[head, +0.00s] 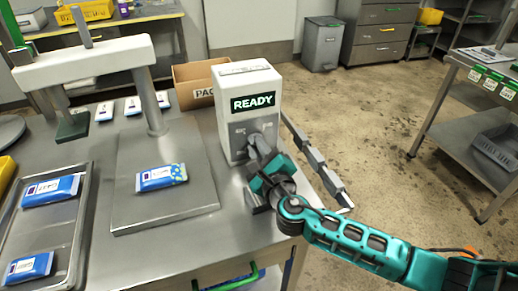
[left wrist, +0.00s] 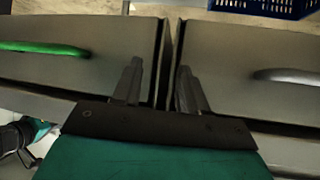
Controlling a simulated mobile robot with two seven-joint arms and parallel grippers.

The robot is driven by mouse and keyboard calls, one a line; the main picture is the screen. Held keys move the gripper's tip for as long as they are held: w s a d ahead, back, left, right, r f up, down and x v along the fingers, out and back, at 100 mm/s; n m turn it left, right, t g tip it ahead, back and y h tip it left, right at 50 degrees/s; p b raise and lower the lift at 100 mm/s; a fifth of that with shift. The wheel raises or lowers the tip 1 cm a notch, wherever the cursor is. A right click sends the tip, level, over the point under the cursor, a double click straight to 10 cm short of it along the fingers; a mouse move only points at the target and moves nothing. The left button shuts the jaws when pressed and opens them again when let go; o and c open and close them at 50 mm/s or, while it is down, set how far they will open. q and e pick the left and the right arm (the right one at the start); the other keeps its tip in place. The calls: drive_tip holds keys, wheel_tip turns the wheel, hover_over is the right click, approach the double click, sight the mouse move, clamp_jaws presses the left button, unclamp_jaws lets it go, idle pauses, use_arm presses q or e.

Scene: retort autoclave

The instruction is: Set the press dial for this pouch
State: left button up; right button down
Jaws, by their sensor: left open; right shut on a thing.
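A white press control box (head: 235,82) with a lit "READY" display (head: 253,102) stands at the back right of the steel table. My right gripper (head: 257,148) is at the lower front of the box, shut on the dial, which it mostly hides; the setting cannot be read. A blue and white pouch (head: 161,177) lies flat on the steel press plate (head: 165,211). My left gripper (left wrist: 158,85) shows in the left wrist view, open and empty, in front of drawer fronts with a green handle (left wrist: 45,48) and a grey handle (left wrist: 285,74).
A metal tray (head: 80,215) at the left holds two blue pouches. The press arm (head: 90,58) rises behind it. A cardboard box (head: 195,85) stands behind the control box. A grey chain-like guide (head: 315,158) runs along the table's right edge. Open floor lies to the right.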

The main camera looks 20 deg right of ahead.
drive_tip(key=c, duration=1.1)
unclamp_jaws()
drive_tip(key=s, duration=1.3)
drive_tip(key=shift+d, duration=0.2)
